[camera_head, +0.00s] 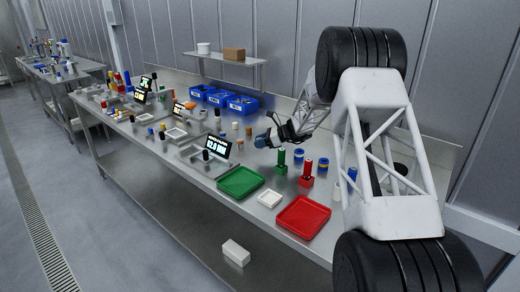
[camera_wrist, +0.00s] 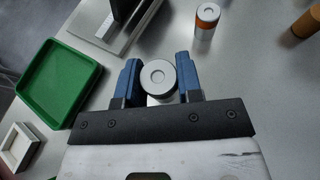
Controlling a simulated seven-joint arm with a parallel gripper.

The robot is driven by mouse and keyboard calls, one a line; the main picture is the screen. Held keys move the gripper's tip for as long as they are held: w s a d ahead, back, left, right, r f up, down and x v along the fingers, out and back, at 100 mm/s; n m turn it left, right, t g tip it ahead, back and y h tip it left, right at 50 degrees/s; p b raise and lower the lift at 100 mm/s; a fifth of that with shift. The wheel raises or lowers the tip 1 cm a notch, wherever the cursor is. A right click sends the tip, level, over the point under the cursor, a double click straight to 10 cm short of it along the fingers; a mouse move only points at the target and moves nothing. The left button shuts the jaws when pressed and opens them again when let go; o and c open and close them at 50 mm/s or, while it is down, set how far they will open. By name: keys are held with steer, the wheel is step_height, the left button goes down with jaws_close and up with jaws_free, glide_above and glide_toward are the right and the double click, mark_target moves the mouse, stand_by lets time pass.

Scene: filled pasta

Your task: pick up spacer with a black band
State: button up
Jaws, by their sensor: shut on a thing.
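In the wrist view, a pale grey round spacer (camera_wrist: 158,77) with a small ring in its top stands between the blue fingers of my gripper (camera_wrist: 159,82). The fingers are shut on its two sides. Its side wall is mostly hidden, so I cannot tell whether it carries a black band. In the head view, my gripper (camera_head: 268,140) is low over the steel bench, behind the green tray, and the held piece is too small to make out.
A green tray (camera_wrist: 92,75), a small white tray (camera_wrist: 31,147) and a grey stand (camera_wrist: 88,22) lie to the left. An orange-banded cylinder (camera_wrist: 206,20) stands beyond the fingers. A red tray (camera_head: 303,230) and red block (camera_head: 306,181) are nearer my arm. Blue bins (camera_head: 242,104) stand behind.

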steer(key=shift+r, duration=2.65)
steer(key=shift+r, duration=0.3)
steer(key=shift+s+r+m+t+h, duration=0.2)
steer(key=shift+r+m+t+h, duration=0.2)
steer(key=shift+r+m+t, duration=1.15)
steer(key=shift+s+d+r+m+t+h, duration=0.15)
steer(key=shift+r+m+t+h, duration=0.2)
steer(key=shift+r+t, duration=0.15)
steer(key=s+d+m+t+h, duration=0.7)
steer(key=s+d+m+h, duration=0.2)
steer(key=s+m+h, duration=0.2)
steer(key=shift+s+r+m+h, duration=0.3)
steer(key=shift+m+h, duration=0.05)
steer(key=shift+m, duration=0.15)
steer(key=shift+w+a, duration=0.15)
